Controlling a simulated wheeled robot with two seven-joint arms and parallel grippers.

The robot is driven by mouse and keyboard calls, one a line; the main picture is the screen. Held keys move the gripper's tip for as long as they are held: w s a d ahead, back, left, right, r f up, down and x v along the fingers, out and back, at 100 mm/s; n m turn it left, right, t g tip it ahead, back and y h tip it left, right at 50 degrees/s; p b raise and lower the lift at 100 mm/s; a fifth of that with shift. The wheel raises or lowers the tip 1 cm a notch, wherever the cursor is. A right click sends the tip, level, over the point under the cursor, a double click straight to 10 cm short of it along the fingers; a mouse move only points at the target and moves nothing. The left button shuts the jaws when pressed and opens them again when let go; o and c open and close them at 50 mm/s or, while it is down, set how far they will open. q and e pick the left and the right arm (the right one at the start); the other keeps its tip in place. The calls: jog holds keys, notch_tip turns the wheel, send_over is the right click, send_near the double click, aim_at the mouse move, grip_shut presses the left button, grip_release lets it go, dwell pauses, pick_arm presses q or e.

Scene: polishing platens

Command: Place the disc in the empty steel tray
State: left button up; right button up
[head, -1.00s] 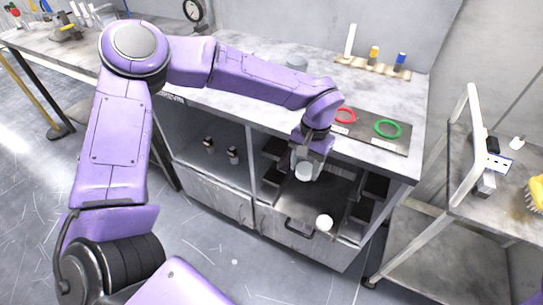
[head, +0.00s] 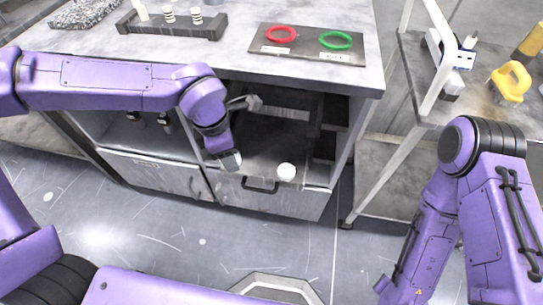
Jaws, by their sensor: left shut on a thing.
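My left gripper (head: 229,158) reaches down at the front of the open lower cabinet, left of the drawer handle. It is shut on a pale thing, seemingly the disc (head: 231,162); the gripper hides part of it.
A dark handle (head: 260,185) is on the drawer front.

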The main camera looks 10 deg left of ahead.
pick_arm(q)
notch_tip(320, 180, down, 5)
jog(key=s+d+n+b, duration=0.1)
jog(key=s+n+b, duration=0.25)
jog(key=n, duration=0.45)
jog(key=n+b, duration=0.2)
jog(key=b, duration=0.1)
send_near(245, 166)
jog(key=shift+s+d+f+t+y, duration=0.4)
jog(key=shift+s+d+f, duration=0.15)
jog(key=shift+f, duration=0.25)
jog(key=shift+w+a+f, duration=0.15)
jog(key=shift+w+f, duration=0.25)
jog(key=shift+f, duration=0.15)
jog(key=f, duration=0.2)
jog(key=f+b, duration=0.1)
jog(key=shift+w+f, duration=0.25)
jog(key=shift+f, duration=0.05)
jog(key=shift+r, duration=0.1)
pick_arm(e)
notch_tip(245, 166, down, 9)
jog(key=shift+f, duration=0.1)
